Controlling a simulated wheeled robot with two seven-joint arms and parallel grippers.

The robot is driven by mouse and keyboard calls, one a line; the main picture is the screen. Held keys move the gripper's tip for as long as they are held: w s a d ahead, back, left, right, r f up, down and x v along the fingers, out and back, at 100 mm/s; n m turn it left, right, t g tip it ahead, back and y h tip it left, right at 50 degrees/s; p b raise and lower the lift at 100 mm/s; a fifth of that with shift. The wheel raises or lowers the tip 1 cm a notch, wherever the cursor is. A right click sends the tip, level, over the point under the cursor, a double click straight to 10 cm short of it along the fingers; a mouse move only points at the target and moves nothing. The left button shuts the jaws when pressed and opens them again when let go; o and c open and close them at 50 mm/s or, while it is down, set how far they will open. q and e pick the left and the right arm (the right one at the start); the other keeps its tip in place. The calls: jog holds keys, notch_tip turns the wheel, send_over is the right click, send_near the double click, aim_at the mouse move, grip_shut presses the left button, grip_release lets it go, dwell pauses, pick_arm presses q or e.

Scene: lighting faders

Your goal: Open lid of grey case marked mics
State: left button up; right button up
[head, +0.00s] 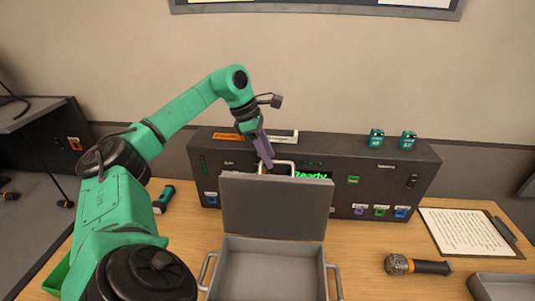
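A grey case (268,254) sits on the table at the front centre. Its lid (275,207) stands raised, roughly upright, at the back of the case. The visible inside of the case looks empty. No "mics" marking shows from this side. A pale handle (292,166) sticks up at the lid's top edge. My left gripper (265,162) reaches down from above, with its purple fingers at the left part of this handle. Its fingertips are partly hidden by the lid, so I cannot tell whether they grip the handle. My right gripper is not in view.
A dark control box (410,172) with a green "Ready" display stands close behind the lid. A microphone (418,266), a clipboard (465,232) and another grey container (505,287) are to the right. A small green-and-black item (164,198) lies left of the case.

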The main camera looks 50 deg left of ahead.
pick_arm(q)
grip_shut()
jog(key=shift+w+a, duration=0.1)
dwell(1.2)
